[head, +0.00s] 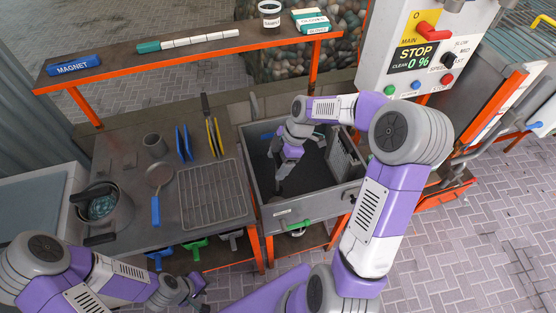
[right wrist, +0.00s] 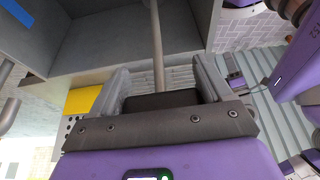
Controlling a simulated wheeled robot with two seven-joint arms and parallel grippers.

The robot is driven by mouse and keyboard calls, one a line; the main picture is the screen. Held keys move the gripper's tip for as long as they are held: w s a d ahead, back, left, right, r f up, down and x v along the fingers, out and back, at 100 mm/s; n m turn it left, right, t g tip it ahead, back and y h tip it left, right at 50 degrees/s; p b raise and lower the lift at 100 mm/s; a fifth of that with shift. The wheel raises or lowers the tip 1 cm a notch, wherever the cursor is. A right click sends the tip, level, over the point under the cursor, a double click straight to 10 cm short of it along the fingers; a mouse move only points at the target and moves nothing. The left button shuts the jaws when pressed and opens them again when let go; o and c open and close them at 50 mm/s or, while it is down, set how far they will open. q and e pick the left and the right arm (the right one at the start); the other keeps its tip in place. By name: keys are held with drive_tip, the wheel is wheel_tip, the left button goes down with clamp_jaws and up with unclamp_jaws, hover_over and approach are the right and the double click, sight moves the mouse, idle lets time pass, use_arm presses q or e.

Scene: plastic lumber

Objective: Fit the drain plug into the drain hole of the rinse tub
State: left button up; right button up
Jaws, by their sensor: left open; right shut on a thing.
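The rinse tub (head: 292,212) is a grey open basin on an orange frame, right of the work table. My right gripper (head: 279,186) reaches down inside the tub, above its dark floor. In the right wrist view its fingers (right wrist: 160,88) are shut on a dark block, which I take to be the drain plug (right wrist: 160,100). A pale rod extends beyond the block. The plug's lower end and the drain hole are hidden or too dark to make out. My left gripper (head: 192,293) is open and empty in front of the table, away from the tub.
On the table (head: 120,225) are a wire rack (head: 213,192), a blue-handled strainer (head: 157,190), tongs (head: 213,128) and a pot (head: 105,208). A shelf (head: 190,55) runs behind. A control box (head: 425,50) stands at the back right. My right arm crosses the tub's right side.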

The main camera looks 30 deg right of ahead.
sight(278, 182)
drive_tip(key=shift+f+b, duration=4.5)
drive_tip(key=shift+f, duration=1.55)
drive_tip(key=o, duration=1.4)
drive_tip(key=p+v, duration=0.2)
drive_tip(key=v, duration=0.5)
drive_tip(key=shift+r, duration=0.25)
drive_tip(key=shift+d, duration=0.1)
